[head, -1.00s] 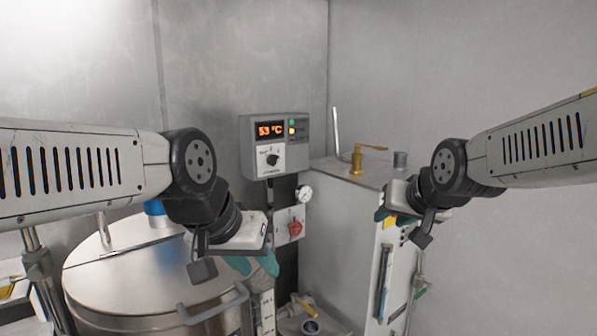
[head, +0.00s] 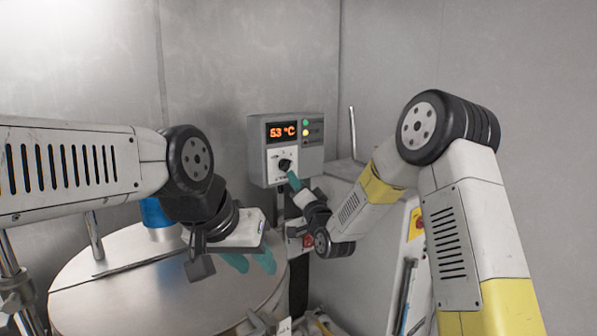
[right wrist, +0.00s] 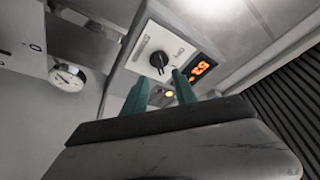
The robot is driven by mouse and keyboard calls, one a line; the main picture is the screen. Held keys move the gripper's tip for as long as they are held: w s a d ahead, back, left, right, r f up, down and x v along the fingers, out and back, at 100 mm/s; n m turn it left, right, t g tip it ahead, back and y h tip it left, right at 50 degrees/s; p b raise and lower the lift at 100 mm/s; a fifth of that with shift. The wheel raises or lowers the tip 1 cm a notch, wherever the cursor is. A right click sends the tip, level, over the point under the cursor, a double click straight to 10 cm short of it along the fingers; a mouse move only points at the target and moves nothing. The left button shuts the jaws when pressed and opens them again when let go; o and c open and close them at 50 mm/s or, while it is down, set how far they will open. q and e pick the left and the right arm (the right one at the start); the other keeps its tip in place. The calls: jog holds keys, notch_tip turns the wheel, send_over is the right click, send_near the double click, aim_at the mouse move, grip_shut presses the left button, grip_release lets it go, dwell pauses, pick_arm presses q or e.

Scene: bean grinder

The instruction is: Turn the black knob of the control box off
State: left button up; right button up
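The grey control box (head: 315,158) is on the wall, its orange display reading 53 °C. Its black knob (head: 285,165) sits on a white dial plate below the display; it also shows in the right wrist view (right wrist: 158,61). My right gripper (head: 293,180) is just below and right of the knob in the head view. In the right wrist view its two teal fingers (right wrist: 158,76) are apart, with the knob just beyond the gap between their tips. I cannot tell whether they touch it. My left gripper (head: 250,264) is open and empty over the steel vessel.
The steel vessel lid (head: 150,265) fills the lower left, with a blue part (head: 155,213) on it. A red switch (head: 308,241) is below the box, partly behind my right arm. A gauge (right wrist: 67,78) is near the box in the right wrist view.

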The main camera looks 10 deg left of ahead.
aim_at(289, 168)
jog(key=x, duration=0.7)
jog(key=shift+w, duration=0.1)
jog(key=shift+c, duration=0.4)
grip_shut()
